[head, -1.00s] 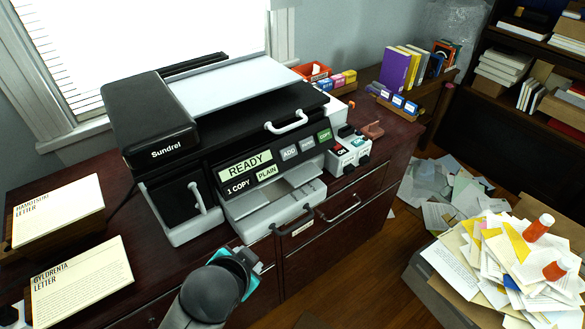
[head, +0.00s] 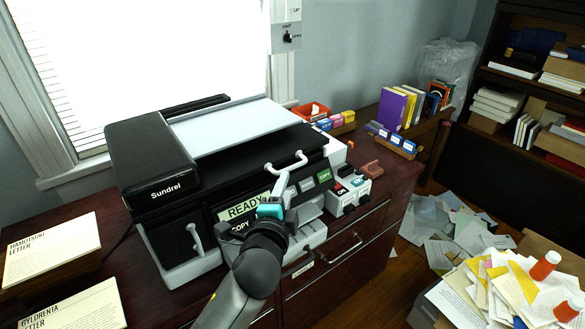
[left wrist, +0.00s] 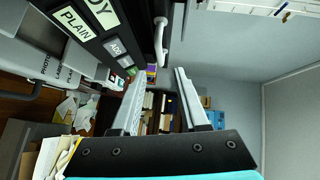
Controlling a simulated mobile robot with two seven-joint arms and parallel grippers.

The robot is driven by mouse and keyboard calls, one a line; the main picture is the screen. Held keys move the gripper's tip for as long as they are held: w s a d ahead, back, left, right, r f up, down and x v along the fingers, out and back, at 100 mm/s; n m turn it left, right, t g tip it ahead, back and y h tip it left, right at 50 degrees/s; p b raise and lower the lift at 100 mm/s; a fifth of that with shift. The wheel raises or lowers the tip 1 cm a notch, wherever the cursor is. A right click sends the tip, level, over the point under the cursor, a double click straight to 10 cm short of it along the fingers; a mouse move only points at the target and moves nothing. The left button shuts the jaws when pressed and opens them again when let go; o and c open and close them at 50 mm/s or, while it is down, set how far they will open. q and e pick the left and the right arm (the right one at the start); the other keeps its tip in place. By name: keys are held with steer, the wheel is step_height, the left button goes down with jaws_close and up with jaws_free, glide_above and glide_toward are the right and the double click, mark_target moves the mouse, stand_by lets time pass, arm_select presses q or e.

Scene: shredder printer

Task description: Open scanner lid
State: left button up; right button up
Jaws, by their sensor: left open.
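The printer-scanner marked "Sundrel" (head: 165,193) stands on the dark wooden cabinet. Its black scanner lid (head: 240,150) lies flat and closed, with a white bar handle (head: 287,161) on its front edge. My left gripper (head: 280,186) is open in front of the control panel, just below the handle. Its fingers partly cover the panel. In the left wrist view, the handle (left wrist: 160,38) lies beyond and above the open left fingers (left wrist: 158,88), with nothing between them. Whether a finger touches the handle is not clear. My right gripper is not in view.
Letter stacks (head: 52,248) lie on the cabinet at the left. An ON button box (head: 347,193) stands right of the printer, with cartridges (head: 335,122) and books (head: 400,105) behind. A paper pile (head: 510,290) is at the lower right.

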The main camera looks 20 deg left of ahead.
mark_target(292, 169)
arm_select(q)
steer(key=w, duration=0.3)
steer(key=w+f, duration=0.1)
steer(key=w, duration=0.2)
steer(key=w+a+b, duration=0.1)
steer(key=w, duration=0.2)
steer(key=shift+w+f, duration=0.2)
steer(key=shift+w, duration=0.15)
jaws_close()
stand_by(1.1)
